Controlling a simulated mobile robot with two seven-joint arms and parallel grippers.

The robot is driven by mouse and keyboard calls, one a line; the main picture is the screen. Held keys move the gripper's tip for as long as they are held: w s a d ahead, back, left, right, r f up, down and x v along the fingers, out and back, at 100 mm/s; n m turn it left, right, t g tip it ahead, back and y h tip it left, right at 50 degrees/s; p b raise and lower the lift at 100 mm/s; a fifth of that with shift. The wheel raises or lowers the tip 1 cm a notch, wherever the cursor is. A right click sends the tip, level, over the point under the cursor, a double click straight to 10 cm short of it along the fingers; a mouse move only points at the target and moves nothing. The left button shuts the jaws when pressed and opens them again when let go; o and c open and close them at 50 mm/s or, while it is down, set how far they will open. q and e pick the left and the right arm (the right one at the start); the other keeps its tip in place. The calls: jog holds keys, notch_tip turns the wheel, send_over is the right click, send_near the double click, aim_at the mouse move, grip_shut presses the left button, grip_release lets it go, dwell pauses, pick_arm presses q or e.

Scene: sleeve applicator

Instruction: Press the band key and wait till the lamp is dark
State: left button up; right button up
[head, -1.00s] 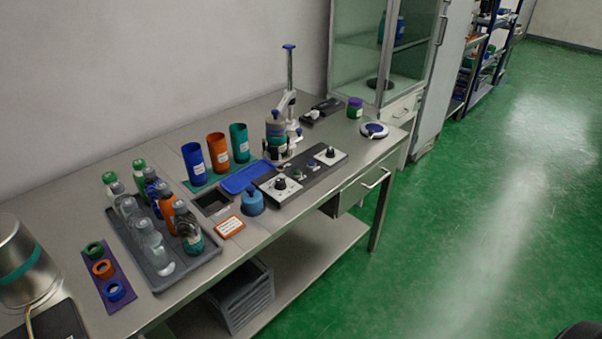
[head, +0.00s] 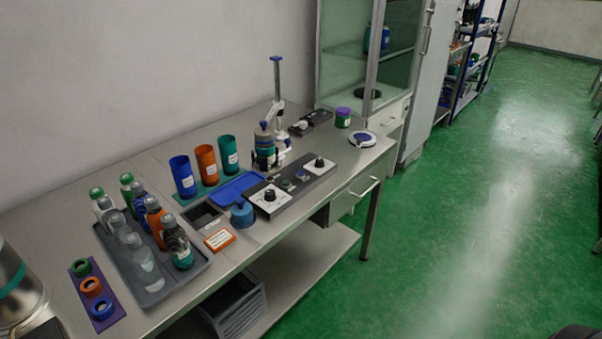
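The sleeve applicator (head: 265,152) stands toward the back of the steel bench, holding a bottle-like item with a teal lower part. Its upright post with a blue top (head: 276,78) rises behind it. A dark control panel (head: 292,187) lies in front of it, with a left dial (head: 269,195) and a right dial (head: 319,163) on white plates. Between the dials are a small green key (head: 287,185) and a small blue key (head: 302,175). I cannot tell which one is the band key, or make out a lit lamp. Neither gripper is in view.
Blue, orange and teal cups (head: 206,163) stand left of the applicator. A grey tray (head: 190,273) holds several bottles. A white and blue disc (head: 362,139) lies near the bench's right end.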

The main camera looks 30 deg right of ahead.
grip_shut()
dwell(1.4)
